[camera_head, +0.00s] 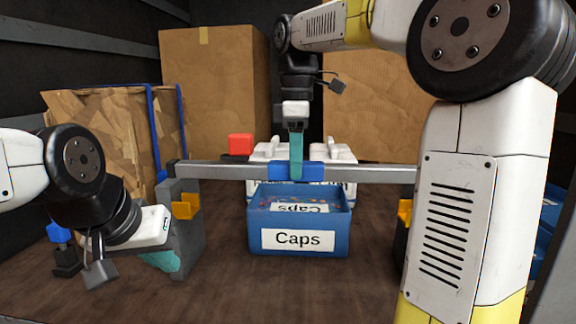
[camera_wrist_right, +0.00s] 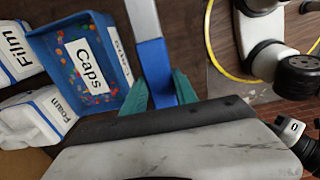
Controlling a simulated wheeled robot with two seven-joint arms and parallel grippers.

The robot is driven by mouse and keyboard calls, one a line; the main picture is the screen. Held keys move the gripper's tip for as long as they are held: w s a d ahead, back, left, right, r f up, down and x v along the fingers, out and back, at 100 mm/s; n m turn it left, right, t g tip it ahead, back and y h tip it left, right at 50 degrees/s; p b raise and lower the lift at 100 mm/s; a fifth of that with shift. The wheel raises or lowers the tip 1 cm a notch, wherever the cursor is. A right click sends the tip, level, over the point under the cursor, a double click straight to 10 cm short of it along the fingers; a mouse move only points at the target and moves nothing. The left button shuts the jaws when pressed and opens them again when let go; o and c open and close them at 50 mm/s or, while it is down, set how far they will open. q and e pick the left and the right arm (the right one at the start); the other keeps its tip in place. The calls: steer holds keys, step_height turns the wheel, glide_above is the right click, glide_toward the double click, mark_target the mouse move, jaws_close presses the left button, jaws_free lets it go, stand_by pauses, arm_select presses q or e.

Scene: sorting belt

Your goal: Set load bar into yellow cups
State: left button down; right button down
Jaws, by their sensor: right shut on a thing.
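The load bar (camera_head: 230,171) is a long grey bar with a blue middle sleeve, level across the head view. My right gripper (camera_head: 296,160) is shut on the blue sleeve from above; its teal fingers flank the sleeve in the right wrist view (camera_wrist_right: 157,88). A yellow cup (camera_head: 186,207) is on a grey stand at left, below the bar's left end. Another yellow cup (camera_head: 404,211) shows at right, partly hidden by my right arm, which also hides the bar's right end. My left gripper (camera_head: 160,261) is low beside the left stand; its finger gap is unclear.
A blue Caps bin (camera_head: 299,240) stands below the bar's middle. White bins (camera_head: 345,155) stand behind it, labelled Film (camera_wrist_right: 14,48) and Foam (camera_wrist_right: 40,115) in the wrist view. A red block (camera_head: 240,144) and cardboard boxes (camera_head: 215,90) are at the back.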

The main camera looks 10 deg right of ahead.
steer(key=shift+w+d+f, duration=0.1)
steer(key=shift+w+f, duration=0.35)
steer(key=shift+f, duration=0.35)
steer(key=shift+w+d+f, duration=0.1)
steer(key=shift+w+f, duration=0.3)
steer(key=shift+f, duration=0.4)
steer(key=shift+w+d+f, duration=0.1)
steer(key=shift+w+f, duration=0.35)
steer(key=shift+f, duration=0.35)
steer(key=shift+f, duration=2.3)
steer(key=c, duration=0.9)
jaws_free()
steer(key=shift+f, duration=0.1)
step_height(320, 180, up, 7)
steer(key=s+d+f+m+t, duration=0.1)
steer(key=s+f+m+t, duration=0.1)
steer(key=s+m, duration=0.3)
steer(key=s+d+f+m+t+y, duration=0.1)
steer(key=s+f+m+t, duration=0.1)
steer(key=s+f+m, duration=0.2)
steer(key=s+d+f+m+t+y, duration=0.1)
steer(key=s+d+f+m+t, duration=0.1)
steer(key=s+m, duration=0.4)
steer(key=shift+s+f, duration=0.25)
steer(key=shift+s, duration=0.3)
steer(key=shift+s+f, duration=0.25)
steer(key=shift+s, duration=0.3)
